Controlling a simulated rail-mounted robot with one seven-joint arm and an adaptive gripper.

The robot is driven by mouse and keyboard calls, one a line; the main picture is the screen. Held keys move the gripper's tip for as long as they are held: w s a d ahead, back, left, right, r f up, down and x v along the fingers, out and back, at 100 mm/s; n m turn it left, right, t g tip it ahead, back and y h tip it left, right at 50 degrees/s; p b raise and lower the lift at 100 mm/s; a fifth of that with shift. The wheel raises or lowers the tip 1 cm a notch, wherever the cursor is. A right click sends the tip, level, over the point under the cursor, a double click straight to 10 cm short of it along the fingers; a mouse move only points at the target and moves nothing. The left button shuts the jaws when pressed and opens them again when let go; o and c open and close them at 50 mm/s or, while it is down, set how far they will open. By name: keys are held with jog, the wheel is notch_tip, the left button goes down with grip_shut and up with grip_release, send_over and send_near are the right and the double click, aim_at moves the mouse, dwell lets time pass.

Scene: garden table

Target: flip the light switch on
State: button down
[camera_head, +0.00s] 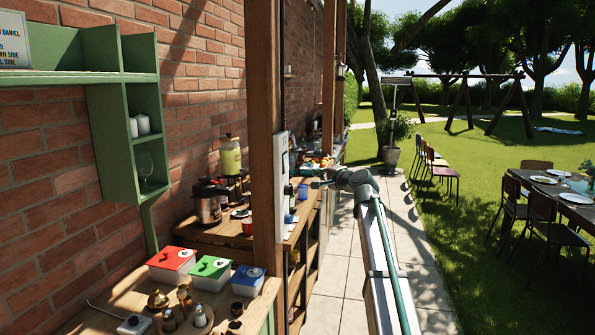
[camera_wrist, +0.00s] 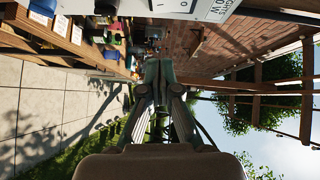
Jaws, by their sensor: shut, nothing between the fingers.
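A white switch panel (camera_head: 282,160) is fixed to the wooden post in the head view, seen nearly edge-on. Its light switch cannot be made out clearly. A white panel with printed lettering (camera_wrist: 180,10) crosses the top of the wrist view, partly cut off by the frame edge. My gripper (camera_head: 316,185) is just right of the panel in the head view, pointing toward the post. In the wrist view my gripper (camera_wrist: 159,70) has its fingers together and empty, below the panel. I cannot tell whether the fingertips touch the panel.
The wooden post (camera_head: 265,130) stands beside a counter with a yellow-green jar (camera_head: 230,155) and a dark pot (camera_head: 208,203). Red, green and blue-lidded boxes (camera_head: 211,270) sit in front. A green shelf (camera_head: 125,120) hangs on the brick wall. The paved path (camera_head: 335,270) looks clear.

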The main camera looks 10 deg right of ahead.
jog(key=shift+w, duration=0.15)
jog(key=p, duration=0.3)
send_near(288, 168)
jog(key=w+d, duration=0.2)
jog(key=w, duration=0.2)
jog(key=shift+w+a+f+p, duration=0.1)
jog(key=shift+w+a+p, duration=0.25)
jog(key=shift+a, duration=0.35)
jog(key=shift+w+a+f+p, duration=0.1)
jog(key=shift+w+a+p, duration=0.25)
jog(key=shift+a, duration=0.35)
jog(key=shift+w+a+p, duration=0.3)
jog(key=shift+w+a, duration=0.05)
jog(key=shift+a, duration=0.3)
jog(key=shift+d, duration=0.1)
